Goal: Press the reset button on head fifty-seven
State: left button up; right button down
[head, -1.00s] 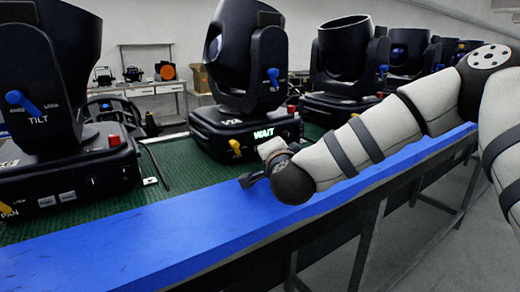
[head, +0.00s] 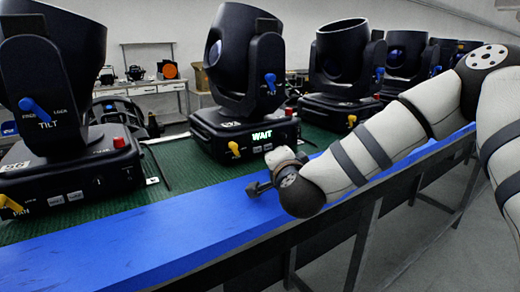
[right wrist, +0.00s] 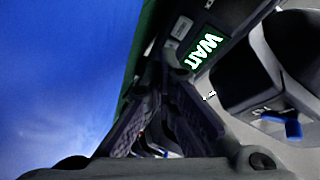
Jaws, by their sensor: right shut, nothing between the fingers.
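A black moving head (head: 235,125) with a lit "WAIT" display stands on the green mat in the middle of the head view. Its base has a red button (head: 289,111) at the right corner and a yellow lever (head: 234,149) in front; its number label is too small to read surely. The display (right wrist: 207,48) also shows in the right wrist view. Another head (head: 60,160) at left has a label that looks like 56, and a red button (head: 119,143). My right gripper (head: 250,190) is shut and empty over the blue edge, in front of the WAIT head. My left gripper is out of view.
A blue strip (head: 130,235) runs along the bench front, with green mat (head: 180,170) behind it. More heads (head: 345,60) stand in a row to the right. A cable lies between the two nearest heads. Grey floor is open at lower right.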

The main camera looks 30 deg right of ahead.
jog(key=shift+s+d+r, duration=0.1)
jog(key=shift+s, duration=1.35)
